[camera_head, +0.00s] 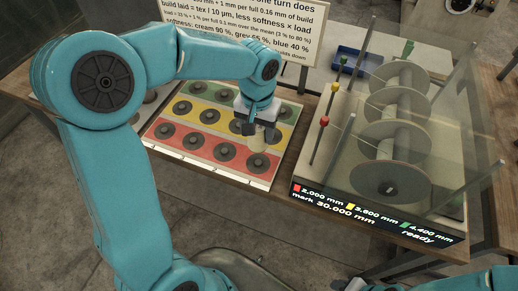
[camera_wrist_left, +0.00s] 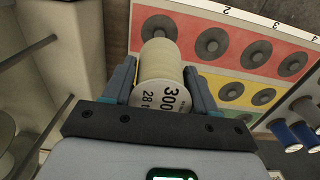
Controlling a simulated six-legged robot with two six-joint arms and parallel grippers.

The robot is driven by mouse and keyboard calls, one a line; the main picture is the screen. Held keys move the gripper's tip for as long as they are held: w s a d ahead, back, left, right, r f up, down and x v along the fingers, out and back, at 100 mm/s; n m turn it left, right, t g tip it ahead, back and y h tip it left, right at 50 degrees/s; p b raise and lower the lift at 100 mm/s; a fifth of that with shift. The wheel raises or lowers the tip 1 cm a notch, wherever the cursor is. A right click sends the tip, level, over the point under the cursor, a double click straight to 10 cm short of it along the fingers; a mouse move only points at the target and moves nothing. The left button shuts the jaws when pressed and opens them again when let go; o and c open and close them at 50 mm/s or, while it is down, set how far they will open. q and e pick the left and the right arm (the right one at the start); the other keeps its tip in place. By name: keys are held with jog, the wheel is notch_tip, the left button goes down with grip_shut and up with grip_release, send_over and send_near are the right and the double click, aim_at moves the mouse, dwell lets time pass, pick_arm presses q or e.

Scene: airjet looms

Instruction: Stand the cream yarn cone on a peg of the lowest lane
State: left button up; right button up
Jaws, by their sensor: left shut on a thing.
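My left gripper (camera_head: 258,128) is shut on the cream yarn cone (camera_head: 260,141), whose lower end points down over the right end of the peg board. In the left wrist view the cone (camera_wrist_left: 160,60) sits between the fingers (camera_wrist_left: 162,88), its label end reading "300" and "28" toward the camera. The board has a red lane (camera_head: 187,148) at the front, a yellow lane (camera_head: 228,129) in the middle and a green lane (camera_head: 220,97) at the back, with dark round pegs. The cone covers part of the red lane's right end; whether it touches a peg cannot be told.
A clear-walled machine with large discs (camera_head: 390,180) stands right of the board; its display (camera_head: 370,212) reads "ready". Thin rods with coloured balls (camera_head: 324,121) rise between them. A sign (camera_head: 245,25) and blue tray (camera_head: 357,60) are behind. Blue cones (camera_wrist_left: 284,136) show in the wrist view.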

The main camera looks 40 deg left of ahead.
pick_arm(q)
notch_tip(320, 180, down, 8)
jog(key=shift+r, duration=0.1)
jog(key=shift+w+d+f, duration=0.1)
jog(key=shift+f, duration=0.4)
jog(key=shift+f, duration=0.1)
jog(key=o, duration=1.1)
